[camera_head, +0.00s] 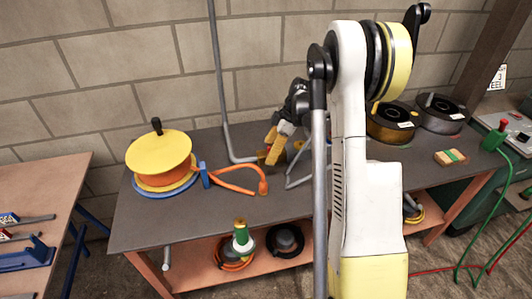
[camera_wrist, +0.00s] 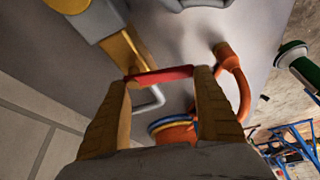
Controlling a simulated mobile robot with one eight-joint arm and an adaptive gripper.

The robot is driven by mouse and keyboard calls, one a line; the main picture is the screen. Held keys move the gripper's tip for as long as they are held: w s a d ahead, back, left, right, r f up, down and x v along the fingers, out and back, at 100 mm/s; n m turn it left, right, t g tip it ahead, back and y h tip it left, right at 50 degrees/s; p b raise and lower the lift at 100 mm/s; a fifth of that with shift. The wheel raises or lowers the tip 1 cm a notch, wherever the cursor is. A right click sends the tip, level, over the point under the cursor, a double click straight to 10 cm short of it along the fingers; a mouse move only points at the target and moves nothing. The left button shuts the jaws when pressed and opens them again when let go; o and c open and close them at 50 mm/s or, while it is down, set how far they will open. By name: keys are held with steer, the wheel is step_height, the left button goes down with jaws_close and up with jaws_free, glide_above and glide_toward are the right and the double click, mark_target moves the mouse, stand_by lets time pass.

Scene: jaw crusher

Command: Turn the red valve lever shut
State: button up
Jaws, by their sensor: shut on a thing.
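The red valve lever (camera_wrist: 160,75) shows in the wrist view as a short bar between my two fingertips. It runs right from a brass-yellow valve body (camera_wrist: 122,48). My gripper (camera_wrist: 165,78) is shut on the lever, with a ridged yellow finger at each end of it. In the head view my gripper (camera_head: 277,138) points down at the brass valve body (camera_head: 273,156) near the back of the grey table. The lever cannot be made out there. Part of the valve is hidden behind my fingers and arm.
The grey table (camera_head: 160,229) carries a yellow and orange drum (camera_head: 160,157) at left, an orange hose (camera_head: 238,187), and grey pipes (camera_head: 224,100) near the valve. Dark round reels (camera_head: 392,122) and a small wooden block (camera_head: 451,157) stand at right. The front middle is fairly clear.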

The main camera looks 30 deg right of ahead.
steer(key=shift+s+d+f+n+g, duration=0.15)
steer(key=shift+n+g, duration=0.1)
steer(key=shift+n, duration=0.35)
steer(key=shift+s+d+n+g, duration=0.15)
steer(key=shift+n+g, duration=0.1)
steer(key=shift+n, duration=0.35)
steer(key=o, duration=1.4)
steer(key=v, duration=1.2)
steer(key=shift+w+d, duration=0.1)
steer(key=shift+d, duration=0.05)
